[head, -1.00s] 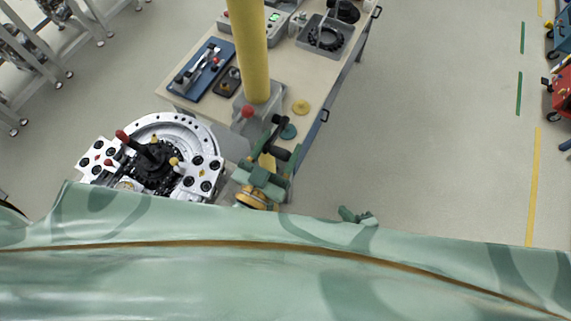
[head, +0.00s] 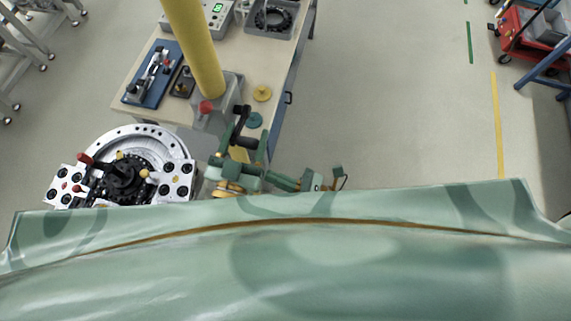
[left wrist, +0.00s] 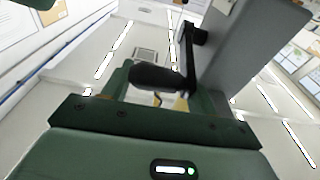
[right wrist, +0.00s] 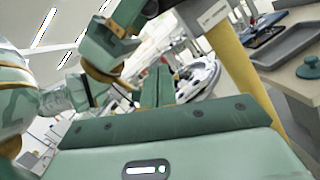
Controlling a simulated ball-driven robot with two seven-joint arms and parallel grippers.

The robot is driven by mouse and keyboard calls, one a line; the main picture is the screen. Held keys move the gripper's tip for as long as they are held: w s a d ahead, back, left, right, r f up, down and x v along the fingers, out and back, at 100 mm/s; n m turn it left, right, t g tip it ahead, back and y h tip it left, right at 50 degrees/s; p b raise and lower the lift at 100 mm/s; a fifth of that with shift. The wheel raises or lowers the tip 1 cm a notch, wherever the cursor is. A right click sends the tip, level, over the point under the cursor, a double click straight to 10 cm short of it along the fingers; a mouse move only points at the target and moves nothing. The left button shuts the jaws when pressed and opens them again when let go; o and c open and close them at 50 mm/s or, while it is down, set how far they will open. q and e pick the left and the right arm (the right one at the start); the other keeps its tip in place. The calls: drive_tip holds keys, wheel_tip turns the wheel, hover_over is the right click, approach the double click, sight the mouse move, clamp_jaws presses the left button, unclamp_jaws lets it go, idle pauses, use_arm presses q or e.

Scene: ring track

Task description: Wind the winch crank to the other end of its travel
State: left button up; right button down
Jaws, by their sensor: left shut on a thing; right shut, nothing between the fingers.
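The winch is a grey housing (head: 218,100) with a red knob at the foot of a yellow column, on the table's near edge. Its black crank arm (head: 239,122) ends in a black handle (head: 246,142). My left gripper (head: 242,153) is shut on that handle. The left wrist view shows the handle (left wrist: 158,77) lying crosswise between the fingers, with the crank arm (left wrist: 190,48) beside the housing (left wrist: 250,45). My right gripper (head: 338,180) is shut and empty, right of the left one and apart from the winch. Its fingers (right wrist: 158,85) are together in the right wrist view.
The table (head: 240,60) carries a blue tool tray (head: 152,72), a grey bin (head: 273,18) and yellow (head: 262,93) and green (head: 254,120) knobs. A round ring fixture (head: 120,165) stands left. A red cart (head: 528,32) is far right. Floor right of the table is clear.

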use_arm(q)
drive_tip(key=shift+d+r, duration=0.25)
drive_tip(key=shift+r, duration=0.05)
use_arm(e)
drive_tip(key=w+a+r, duration=0.4)
drive_tip(key=shift+r, duration=0.3)
drive_tip(key=shift+a, duration=0.1)
use_arm(q)
drive_tip(key=shift+f, duration=0.1)
use_arm(e)
drive_tip(key=shift+w+r, duration=0.3)
drive_tip(key=shift+r, duration=0.55)
use_arm(q)
drive_tip(key=o, duration=1.2)
drive_tip(key=shift+d, duration=0.2)
use_arm(e)
drive_tip(key=shift+d, duration=0.4)
use_arm(q)
drive_tip(key=shift+a+f, duration=0.15)
use_arm(e)
drive_tip(key=shift+a+f, duration=0.1)
drive_tip(key=shift+f, duration=0.05)
